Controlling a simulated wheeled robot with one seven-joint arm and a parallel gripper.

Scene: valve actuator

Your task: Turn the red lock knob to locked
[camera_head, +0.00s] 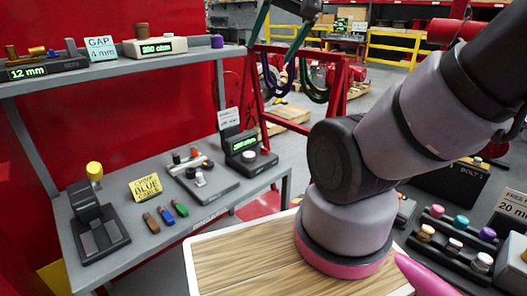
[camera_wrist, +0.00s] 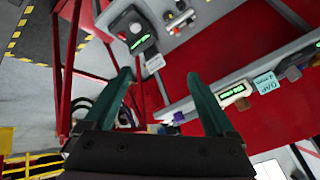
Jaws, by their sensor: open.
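My gripper (camera_head: 268,66) is at the top of the head view, with two teal fingers spread apart and nothing between them. It also shows in the wrist view (camera_wrist: 158,76), open and empty, above and apart from the benches. A small red part (camera_head: 195,152) sits on a grey fixture board (camera_head: 215,190) on the lower bench. Beside the board is a dark device with a green display (camera_head: 245,145) and a pale round knob; this device also shows in the wrist view (camera_wrist: 140,42).
The grey lower bench (camera_head: 205,212) also holds a black press-like fixture (camera_head: 98,230), a yellow card (camera_head: 145,186) and small coloured blocks. An upper shelf (camera_head: 120,68) with gauges overhangs it. A wooden-topped table (camera_head: 240,262) and a tray of coloured knobs (camera_head: 450,245) are nearer.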

